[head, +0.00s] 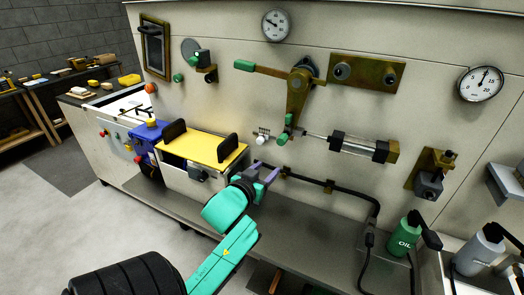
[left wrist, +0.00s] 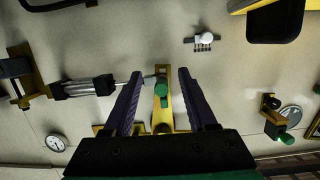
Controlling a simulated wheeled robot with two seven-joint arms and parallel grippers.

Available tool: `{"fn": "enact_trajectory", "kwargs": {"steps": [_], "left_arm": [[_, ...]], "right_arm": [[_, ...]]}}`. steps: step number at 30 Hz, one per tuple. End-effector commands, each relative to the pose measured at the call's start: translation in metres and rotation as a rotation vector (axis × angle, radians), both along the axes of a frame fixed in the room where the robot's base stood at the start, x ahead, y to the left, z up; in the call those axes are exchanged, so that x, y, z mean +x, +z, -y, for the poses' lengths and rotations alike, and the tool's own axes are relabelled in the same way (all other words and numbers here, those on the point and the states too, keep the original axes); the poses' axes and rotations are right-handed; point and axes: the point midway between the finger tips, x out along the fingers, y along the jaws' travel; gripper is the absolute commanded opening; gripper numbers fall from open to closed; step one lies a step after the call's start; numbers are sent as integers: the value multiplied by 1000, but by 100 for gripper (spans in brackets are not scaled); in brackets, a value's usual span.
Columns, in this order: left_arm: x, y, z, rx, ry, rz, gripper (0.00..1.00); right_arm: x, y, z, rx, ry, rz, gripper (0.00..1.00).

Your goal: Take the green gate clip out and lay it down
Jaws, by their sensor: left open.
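My left gripper (head: 265,172) is open and empty, below and to the left of the brass lever (head: 297,92) on the wall panel. Two small green pieces show at the lever's lower end, an upper one (head: 288,118) and a lower one (head: 282,139). I cannot tell for sure which is the gate clip. In the left wrist view, a green piece (left wrist: 161,87) on the lever's end appears between the open fingers of the left gripper (left wrist: 160,74), with no visible contact. My right gripper is out of view.
A piston rod and cylinder (head: 352,147) reach right from the lever's end. A green oil can (head: 403,236) stands at lower right.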

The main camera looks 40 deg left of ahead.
Motion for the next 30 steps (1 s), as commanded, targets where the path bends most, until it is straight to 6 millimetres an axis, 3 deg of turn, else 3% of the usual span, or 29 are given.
{"fn": "enact_trajectory", "kwargs": {"steps": [1,3,6,11,16,18,23,30], "left_arm": [[-3,37,-3,13,6,77,57],[-8,72,-6,25,11,163,57],[-12,95,-7,35,13,223,57],[-2,90,-9,36,12,236,57],[16,86,-17,41,14,236,57],[35,97,-23,37,14,227,57],[73,97,-37,38,16,227,57],[117,96,-52,35,14,226,57]], "right_arm": [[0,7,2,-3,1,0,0],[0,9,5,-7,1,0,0],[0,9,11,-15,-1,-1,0],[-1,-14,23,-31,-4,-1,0],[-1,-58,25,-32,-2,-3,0],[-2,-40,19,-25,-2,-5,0],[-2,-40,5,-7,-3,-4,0],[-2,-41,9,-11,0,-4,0]]}}
